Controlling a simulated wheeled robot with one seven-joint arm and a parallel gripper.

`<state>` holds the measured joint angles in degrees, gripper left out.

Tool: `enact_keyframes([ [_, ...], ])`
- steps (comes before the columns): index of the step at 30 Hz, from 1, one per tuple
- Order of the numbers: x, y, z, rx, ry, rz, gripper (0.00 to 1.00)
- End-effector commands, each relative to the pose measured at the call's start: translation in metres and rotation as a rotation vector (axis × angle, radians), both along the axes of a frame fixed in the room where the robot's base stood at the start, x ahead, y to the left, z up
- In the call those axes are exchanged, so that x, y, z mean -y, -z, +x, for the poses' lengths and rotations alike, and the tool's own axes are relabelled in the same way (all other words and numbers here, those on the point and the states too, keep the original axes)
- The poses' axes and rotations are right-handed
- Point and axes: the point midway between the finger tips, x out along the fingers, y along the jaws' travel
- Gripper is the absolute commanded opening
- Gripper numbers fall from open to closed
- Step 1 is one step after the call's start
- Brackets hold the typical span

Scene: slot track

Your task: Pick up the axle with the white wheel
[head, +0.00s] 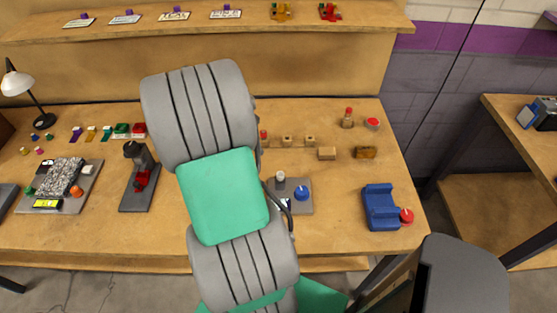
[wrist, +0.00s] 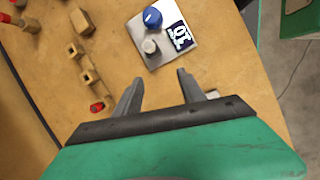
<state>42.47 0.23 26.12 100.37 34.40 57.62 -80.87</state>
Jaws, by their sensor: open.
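My gripper (wrist: 158,82) shows in the wrist view with its two fingers spread and nothing between them, above the wooden bench top. A small whitish piece (wrist: 212,94) lies on the bench just right of the right finger and is partly hidden by my gripper. It may be the white wheel, but I cannot make out an axle. A small red piece (wrist: 97,107) lies left of the left finger, beside the wooden blocks with holes (wrist: 90,76). In the head view my arm covers the gripper and the bench under it.
A metal panel (wrist: 150,57) with a blue knob (wrist: 153,17) and a grey knob stands ahead of the fingers. A blue holder (head: 380,208) is at the bench's right. A grey clamp-like stand (head: 138,187) is left of my arm. Bare wood lies between fingers and panel.

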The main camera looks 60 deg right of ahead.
Motion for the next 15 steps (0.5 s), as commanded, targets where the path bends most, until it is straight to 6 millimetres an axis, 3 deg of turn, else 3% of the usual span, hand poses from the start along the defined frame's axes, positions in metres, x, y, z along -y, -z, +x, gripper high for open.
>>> enact_keyframes([
  [1,0.014,-0.005,-0.018,-0.035,0.004,0.028,0.47],
  [3,0.024,0.001,-0.033,-0.063,-0.008,0.052,0.47],
  [15,0.032,0.059,-0.057,-0.069,-0.019,0.058,0.47],
])
